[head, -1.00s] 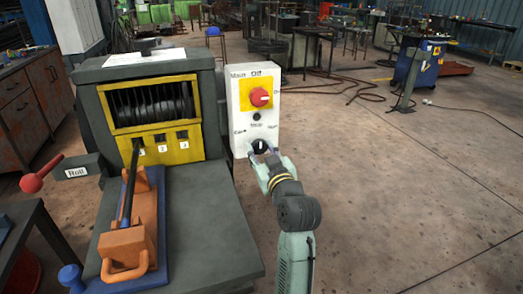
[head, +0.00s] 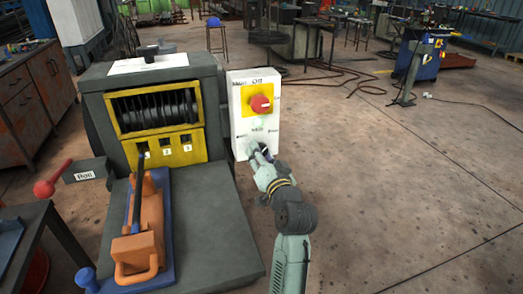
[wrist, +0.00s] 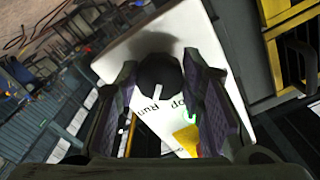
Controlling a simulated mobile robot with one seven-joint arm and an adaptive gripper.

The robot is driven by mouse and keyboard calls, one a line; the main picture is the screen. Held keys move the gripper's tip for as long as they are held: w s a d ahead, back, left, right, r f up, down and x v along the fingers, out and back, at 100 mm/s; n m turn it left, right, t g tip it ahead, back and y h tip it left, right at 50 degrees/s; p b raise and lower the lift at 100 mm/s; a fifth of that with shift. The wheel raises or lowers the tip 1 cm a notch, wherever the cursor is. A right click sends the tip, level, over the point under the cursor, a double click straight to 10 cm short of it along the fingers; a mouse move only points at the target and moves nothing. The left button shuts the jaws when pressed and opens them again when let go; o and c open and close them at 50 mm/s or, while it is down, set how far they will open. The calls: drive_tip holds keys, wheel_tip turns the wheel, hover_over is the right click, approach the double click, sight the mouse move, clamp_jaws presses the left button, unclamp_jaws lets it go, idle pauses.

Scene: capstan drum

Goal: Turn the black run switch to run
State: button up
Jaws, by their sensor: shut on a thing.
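The black run switch (wrist: 158,72) is a round knob with a white pointer mark, low on the white control box (head: 235,118). In the wrist view the knob sits between my two fingers, and its white mark points toward the printed "Run". My gripper (wrist: 165,88) is shut on the knob. In the head view my gripper (head: 259,156) is at the lower front of the box and mostly hides the switch. A small lamp (head: 257,123) above the switch looks pale green, and a green glow also shows in the wrist view.
A red rotary switch (head: 261,104) on a yellow plate is above the lamp. The drum machine (head: 165,72) stands left of the box, with an orange-handled block (head: 139,250) in front. Open floor lies to the right.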

drive_tip(key=shift+m, duration=0.5)
drive_tip(key=o, duration=1.1)
drive_tip(key=shift+o, duration=0.2)
drive_tip(key=v, duration=1.2)
